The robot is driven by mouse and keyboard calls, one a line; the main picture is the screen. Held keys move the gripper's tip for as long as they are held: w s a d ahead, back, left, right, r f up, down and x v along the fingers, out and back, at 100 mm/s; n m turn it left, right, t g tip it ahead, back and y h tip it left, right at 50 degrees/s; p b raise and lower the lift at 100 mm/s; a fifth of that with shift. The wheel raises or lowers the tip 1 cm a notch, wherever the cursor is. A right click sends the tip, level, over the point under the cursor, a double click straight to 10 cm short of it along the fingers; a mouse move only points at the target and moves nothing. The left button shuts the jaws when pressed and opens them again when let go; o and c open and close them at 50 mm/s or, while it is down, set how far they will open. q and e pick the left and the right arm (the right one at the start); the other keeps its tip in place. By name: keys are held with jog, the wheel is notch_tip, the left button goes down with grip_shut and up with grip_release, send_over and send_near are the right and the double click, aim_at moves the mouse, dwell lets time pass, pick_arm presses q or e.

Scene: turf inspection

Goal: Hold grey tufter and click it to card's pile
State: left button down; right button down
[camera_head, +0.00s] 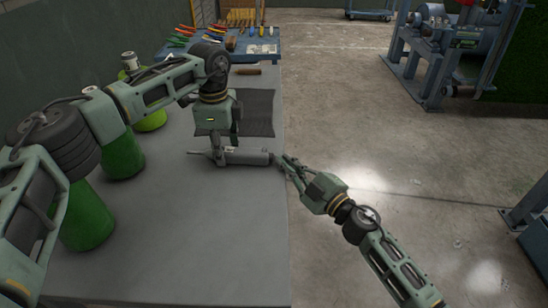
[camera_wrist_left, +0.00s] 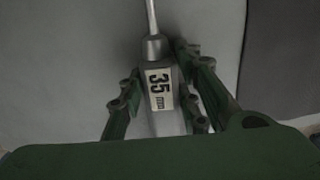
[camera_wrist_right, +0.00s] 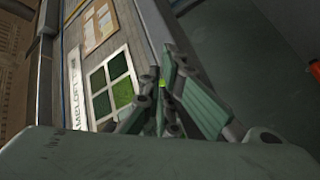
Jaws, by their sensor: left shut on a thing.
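A grey tufter (camera_head: 247,158), a cylinder with a thin needle end pointing left, lies level at the table's right edge. My left gripper (camera_head: 225,152) comes down over it and is shut on its body. In the left wrist view the tufter (camera_wrist_left: 158,118) sits between the fingers, with a "35 mm" label facing the camera. My right gripper (camera_head: 283,161) is just beyond the tufter's right end; I cannot tell if they touch. In the right wrist view its fingertips (camera_wrist_right: 162,75) are close together with nothing clearly between them. I cannot make out the card for certain.
A dark mat (camera_head: 258,114) lies behind the tufter on the grey table (camera_head: 190,240). Green cylinders (camera_head: 122,157) stand at the left. A blue bench (camera_head: 245,57) with tools is behind. A panel with green squares (camera_wrist_right: 112,85) shows in the right wrist view. Open floor lies right.

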pick_arm(q)
jog(key=shift+d, duration=0.1)
pick_arm(e)
jog(key=d, duration=0.5)
jog(key=shift+d, duration=0.2)
pick_arm(q)
jog(key=c, duration=1.2)
grip_release()
